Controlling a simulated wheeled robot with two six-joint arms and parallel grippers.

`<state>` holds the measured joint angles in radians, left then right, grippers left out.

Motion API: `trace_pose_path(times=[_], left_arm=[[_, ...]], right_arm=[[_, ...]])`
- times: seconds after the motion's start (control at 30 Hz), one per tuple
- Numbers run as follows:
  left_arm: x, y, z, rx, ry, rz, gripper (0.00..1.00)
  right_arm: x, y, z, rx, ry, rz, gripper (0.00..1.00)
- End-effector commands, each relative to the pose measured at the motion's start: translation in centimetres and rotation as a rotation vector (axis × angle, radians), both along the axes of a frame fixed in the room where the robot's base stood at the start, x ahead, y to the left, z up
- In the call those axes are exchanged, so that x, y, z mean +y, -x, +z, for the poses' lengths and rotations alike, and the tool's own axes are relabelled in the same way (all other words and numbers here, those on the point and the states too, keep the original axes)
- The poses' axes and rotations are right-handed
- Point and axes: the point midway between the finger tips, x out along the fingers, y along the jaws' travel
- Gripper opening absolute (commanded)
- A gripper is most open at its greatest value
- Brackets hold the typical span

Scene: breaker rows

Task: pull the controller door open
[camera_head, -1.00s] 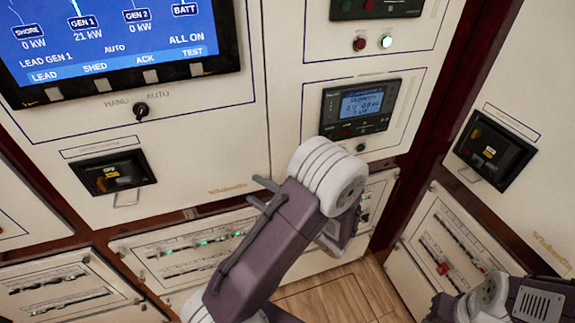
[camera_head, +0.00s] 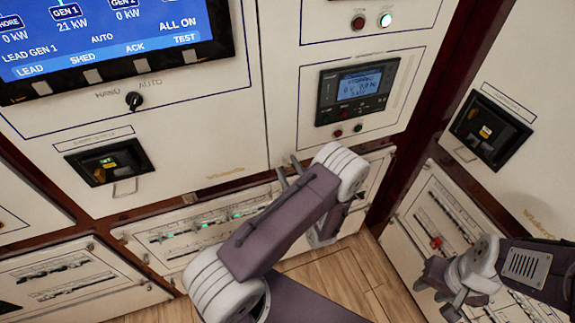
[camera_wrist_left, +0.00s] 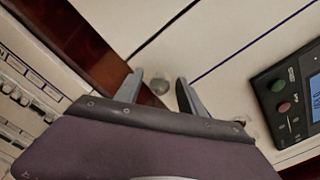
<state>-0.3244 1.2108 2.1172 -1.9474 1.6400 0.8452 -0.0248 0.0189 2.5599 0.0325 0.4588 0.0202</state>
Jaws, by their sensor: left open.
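The controller door is the cream panel (camera_head: 292,112) around a dark controller with a lit blue screen (camera_head: 358,88); it looks shut and flush. My left gripper (camera_head: 290,170) is at the panel's lower left corner. Contact with the knob cannot be made out. The controller's edge (camera_wrist_left: 290,95) shows at the right there. My right gripper (camera_head: 447,288) is at the lower right, away from the door; its jaw gap is unclear.
A large blue display (camera_head: 100,35) is at upper left. A black breaker unit (camera_head: 108,162) with a wire handle is below it. Rows of breakers (camera_head: 200,232) run under the panels. Another black unit (camera_head: 490,130) is on the right wall. Wooden floor (camera_head: 345,280) shows below.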

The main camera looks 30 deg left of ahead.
Motion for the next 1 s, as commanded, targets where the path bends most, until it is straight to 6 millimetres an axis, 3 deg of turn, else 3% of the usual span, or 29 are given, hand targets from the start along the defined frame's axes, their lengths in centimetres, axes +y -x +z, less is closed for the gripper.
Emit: trace_pose_path(times=[0.3, 0.5, 1.0], left_arm=[[0.50, -0.41, -0.03, 0.000, 0.000, 0.000, 0.47], [0.49, -0.40, -0.03, 0.000, 0.000, 0.000, 0.00], [0.50, -0.36, -0.01, 0.000, 0.000, 0.001, 0.00]], right_arm=[[0.00, 0.01, 0.10, 0.000, 0.000, 0.000, 0.36], [0.00, 0.01, 0.10, 0.000, 0.000, 0.000, 0.36], [0.00, 0.00, 0.10, 0.000, 0.000, 0.000, 0.36]])
